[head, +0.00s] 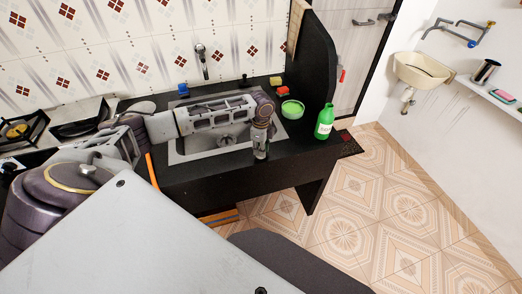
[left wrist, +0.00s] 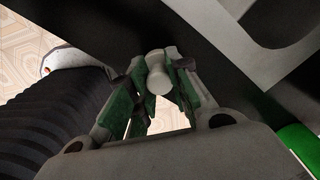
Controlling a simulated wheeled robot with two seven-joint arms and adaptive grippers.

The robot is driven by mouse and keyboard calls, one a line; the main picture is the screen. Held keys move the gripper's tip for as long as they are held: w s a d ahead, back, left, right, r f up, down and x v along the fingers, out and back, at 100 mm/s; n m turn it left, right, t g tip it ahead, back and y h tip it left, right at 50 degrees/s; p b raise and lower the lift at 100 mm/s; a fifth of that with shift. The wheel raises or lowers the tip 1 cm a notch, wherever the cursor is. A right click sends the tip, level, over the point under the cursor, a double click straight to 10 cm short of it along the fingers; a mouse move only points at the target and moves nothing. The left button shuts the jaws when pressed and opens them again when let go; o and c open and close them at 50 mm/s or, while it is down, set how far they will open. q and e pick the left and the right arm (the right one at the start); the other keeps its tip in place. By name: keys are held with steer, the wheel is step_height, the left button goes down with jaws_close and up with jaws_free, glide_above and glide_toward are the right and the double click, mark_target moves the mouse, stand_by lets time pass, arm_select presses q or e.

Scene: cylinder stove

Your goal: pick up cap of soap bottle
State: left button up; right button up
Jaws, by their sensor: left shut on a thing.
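My left gripper (head: 261,152) hangs at the front edge of the counter, in front of the sink. In the left wrist view, its fingers (left wrist: 160,88) are shut on a small whitish cylindrical piece, which looks like the cap (left wrist: 158,76). In the head view the fingers are small and the cap cannot be made out. A green bottle (head: 324,123) with a pale label, likely the soap bottle, stands upright on the counter to the right of the gripper, apart from it. My right gripper is not in view.
The black counter (head: 203,176) holds a steel sink (head: 190,148) with a tap (head: 202,60) behind. A green bowl (head: 292,109) and small sponges (head: 276,81) are near the bottle. A stove (head: 20,130) is at left. Tiled floor (head: 365,200) is open at right.

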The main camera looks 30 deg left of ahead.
arm_select(q)
steer(key=shift+r, duration=4.95)
